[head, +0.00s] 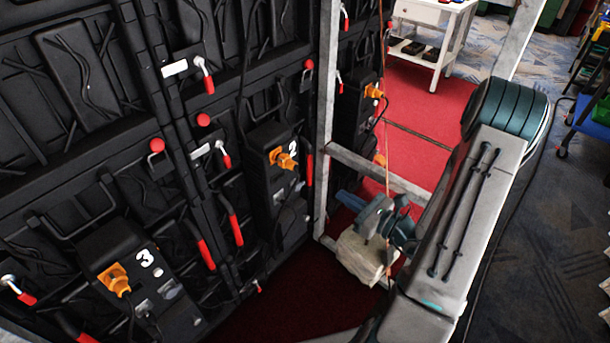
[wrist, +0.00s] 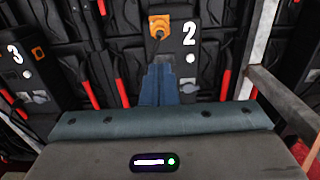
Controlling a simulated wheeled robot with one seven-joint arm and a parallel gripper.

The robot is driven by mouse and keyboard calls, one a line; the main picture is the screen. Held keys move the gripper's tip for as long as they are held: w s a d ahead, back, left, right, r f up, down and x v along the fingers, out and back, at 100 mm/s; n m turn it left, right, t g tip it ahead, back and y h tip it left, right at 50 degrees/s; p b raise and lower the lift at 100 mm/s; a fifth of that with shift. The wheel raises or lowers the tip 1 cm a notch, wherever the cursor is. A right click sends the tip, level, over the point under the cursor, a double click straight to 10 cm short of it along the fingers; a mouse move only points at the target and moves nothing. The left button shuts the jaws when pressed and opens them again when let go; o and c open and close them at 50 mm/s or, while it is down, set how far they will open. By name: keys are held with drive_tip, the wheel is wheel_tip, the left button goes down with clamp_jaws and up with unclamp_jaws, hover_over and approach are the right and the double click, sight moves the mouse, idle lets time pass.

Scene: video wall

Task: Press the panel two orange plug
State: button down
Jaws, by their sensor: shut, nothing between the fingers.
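The panel two orange plug (head: 283,158) sticks out of a black box (head: 268,190) marked with a white 2 on the wall. In the wrist view the orange plug (wrist: 158,32) is at top centre, left of the numeral. My gripper (wrist: 160,68) is shut, its blue fingers side by side and empty. The tips appear just below the plug in the wrist view, apart from it. In the head view my gripper (head: 346,200) is low, right of the panel two box, behind the metal frame. Its exact distance from the plug is unclear.
Panel three's orange plug (head: 115,279) is at lower left, and another orange plug (head: 373,91) is beyond the frame. A metal frame post (head: 325,110) and crossbar (head: 375,172) stand near my arm. Red-handled latches (head: 235,229) and cables line the wall. A pale sandbag-like block (head: 358,258) lies below.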

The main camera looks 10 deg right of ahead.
sight(297, 168)
drive_tip(key=p+x, duration=0.1)
drive_tip(key=x, duration=1.3)
drive_tip(key=shift+a, duration=0.1)
drive_tip(key=shift+w, duration=0.1)
